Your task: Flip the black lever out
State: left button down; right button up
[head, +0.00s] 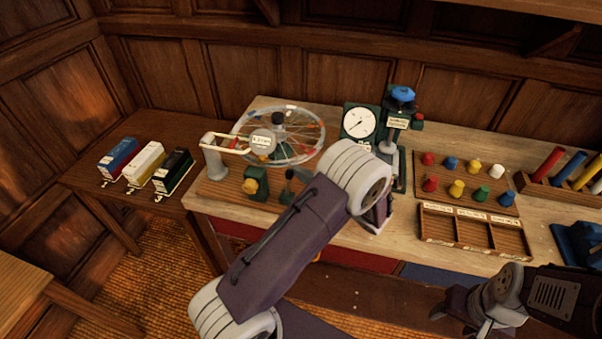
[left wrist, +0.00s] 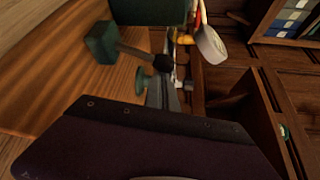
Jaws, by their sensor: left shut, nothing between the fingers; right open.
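The black lever (head: 287,196) is by the front edge of the wooden base of the spoked wheel (head: 300,152), partly beside my left forearm in the head view. In the left wrist view the lever (left wrist: 160,62) is a thin rod with a black knob, sticking out from a dark green block (left wrist: 101,42). My left gripper (head: 378,216) is shut and empty, to the right of the lever and apart from it, partly hidden by my wrist. My right gripper (head: 456,312) is open and empty at the lower right, in front of the bench.
A green block with a yellow knob (head: 255,184) sits left of the lever. A white dial gauge (head: 359,123) stands behind my left wrist. A peg board (head: 466,182) and a divided tray (head: 474,230) are at the right. Model wagons (head: 146,163) stand on the left table.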

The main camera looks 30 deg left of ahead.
pick_arm(q)
jog(key=shift+f, duration=0.15)
jog(key=shift+s+r+n+b, duration=0.2)
jog(key=shift+n+b, duration=0.1)
jog(key=shift+b, duration=0.25)
jog(key=shift+s+f+b, duration=0.1)
jog(key=shift+b, duration=0.4)
jog(key=n+b, duration=0.1)
jog(key=b, duration=0.1)
jog(key=s+n+y+b, duration=0.1)
jog(key=b, duration=0.1)
jog(key=s+n+t+y+b, duration=0.1)
jog(key=b, duration=0.1)
jog(key=shift+s+d+r, duration=0.1)
jog(key=shift+d+r, duration=0.15)
jog(key=shift+d, duration=0.1)
jog(key=shift+s+d+r+b, duration=0.15)
jog(key=shift+s+r+b, duration=0.2)
jog(key=shift+s+b, duration=0.45)
jog(key=shift+s+d+b, duration=0.1)
jog(key=shift+s+b, duration=0.3)
jog(key=shift+s, duration=0.05)
jog(key=shift+s+d+b, duration=0.15)
jog(key=shift+s+b, duration=0.25)
jog(key=shift+s, duration=0.1)
jog(key=shift+f, duration=0.1)
